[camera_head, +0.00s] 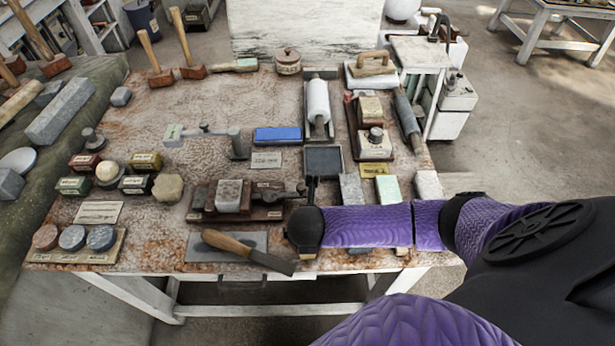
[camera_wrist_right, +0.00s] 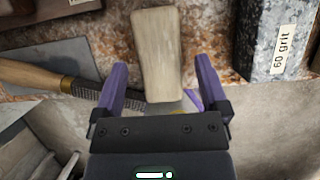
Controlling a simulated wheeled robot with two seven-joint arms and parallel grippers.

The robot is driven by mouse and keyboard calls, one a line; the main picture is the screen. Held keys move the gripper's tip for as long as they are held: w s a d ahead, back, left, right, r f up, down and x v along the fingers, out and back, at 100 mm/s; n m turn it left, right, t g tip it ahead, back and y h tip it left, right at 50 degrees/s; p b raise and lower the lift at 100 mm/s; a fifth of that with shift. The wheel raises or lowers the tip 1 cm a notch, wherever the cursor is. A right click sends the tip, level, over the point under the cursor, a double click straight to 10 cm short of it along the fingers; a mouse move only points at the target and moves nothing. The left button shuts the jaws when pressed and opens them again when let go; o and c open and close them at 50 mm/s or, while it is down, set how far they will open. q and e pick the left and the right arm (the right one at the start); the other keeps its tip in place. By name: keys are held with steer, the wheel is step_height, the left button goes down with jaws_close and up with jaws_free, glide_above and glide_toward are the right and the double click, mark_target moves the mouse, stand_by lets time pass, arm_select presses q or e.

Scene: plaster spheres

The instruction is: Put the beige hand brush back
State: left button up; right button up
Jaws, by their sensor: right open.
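In the right wrist view, a pale beige wooden block (camera_wrist_right: 157,40), which looks like the back of the hand brush, lies lengthwise near the table's front edge. My right gripper (camera_wrist_right: 162,68) is open, with one purple finger on each side of the block's near part and gaps on both sides. I cannot tell how far the fingers are above the table. No bristles show. In the head view my right arm (camera_head: 365,226) reaches in from the right and hides the block and the gripper's fingers. My left gripper is not in view.
A wooden-handled rasp (camera_head: 232,244) lies just left of my right wrist and also shows in the wrist view (camera_wrist_right: 35,75). A dark vise-like tool (camera_head: 262,208) lies behind the rasp. The table's upper left (camera_head: 165,100) is mostly clear.

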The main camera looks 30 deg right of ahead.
steer(key=p+v, duration=0.3)
steer(key=v, duration=0.5)
steer(key=shift+a+r, duration=0.1)
steer(key=shift+r, duration=0.25)
steer(key=shift+s+r, duration=0.25)
steer(key=shift+r, duration=0.1)
